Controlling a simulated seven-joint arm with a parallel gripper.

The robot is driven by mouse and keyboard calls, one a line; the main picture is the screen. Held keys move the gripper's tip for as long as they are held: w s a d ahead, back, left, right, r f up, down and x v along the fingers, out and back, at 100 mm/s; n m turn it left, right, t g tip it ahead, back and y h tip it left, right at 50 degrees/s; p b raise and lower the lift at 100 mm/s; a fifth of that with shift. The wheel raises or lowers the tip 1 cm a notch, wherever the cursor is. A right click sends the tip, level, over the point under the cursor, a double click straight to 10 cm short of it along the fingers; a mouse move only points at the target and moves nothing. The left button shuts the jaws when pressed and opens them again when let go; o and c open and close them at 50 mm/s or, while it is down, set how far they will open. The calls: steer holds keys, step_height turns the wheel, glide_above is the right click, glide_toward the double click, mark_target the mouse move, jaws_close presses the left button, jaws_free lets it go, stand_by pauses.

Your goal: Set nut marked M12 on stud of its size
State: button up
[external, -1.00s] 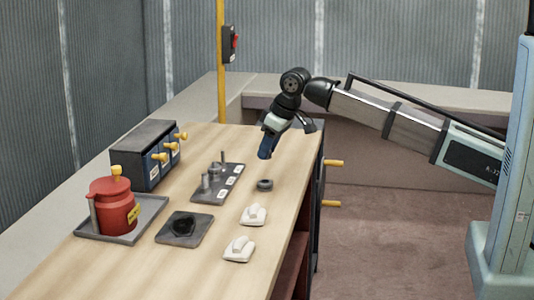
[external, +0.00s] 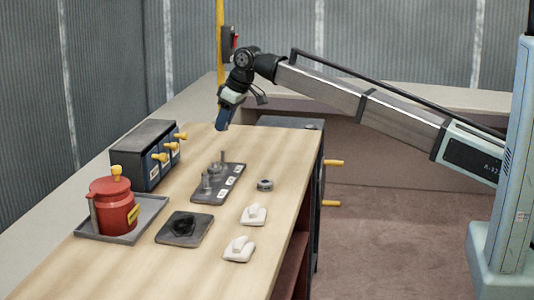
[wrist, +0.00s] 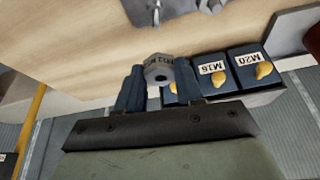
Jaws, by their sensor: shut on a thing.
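My gripper (external: 222,127) is above the far end of the bench, behind the stud plate. In the wrist view my gripper (wrist: 158,85) is shut on a grey hex nut (wrist: 158,68); its face carries small lettering, too small to read surely. The dark stud plate (external: 207,197) lies on the bench with upright studs of different thickness and white labels, unreadable here. The thin stud (external: 222,156) stands at its far end. Part of the plate and studs shows at the top of the wrist view (wrist: 180,8). Another grey nut (external: 265,185) lies right of the plate.
A drawer box (external: 140,150) with yellow knobs stands left; drawers read M16 (wrist: 211,68) and M20 (wrist: 246,59). A red canister (external: 112,208) sits on a grey tray (external: 150,215). A dark pad (external: 203,228) and two white blocks (external: 253,215) (external: 239,249) lie nearer.

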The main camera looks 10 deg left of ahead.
steer(key=shift+f, duration=2.25)
steer(key=shift+f, duration=1.95)
stand_by(0.5)
steer(key=o, duration=1.1)
steer(key=shift+r, duration=0.1)
steer(key=shift+r, duration=3.45)
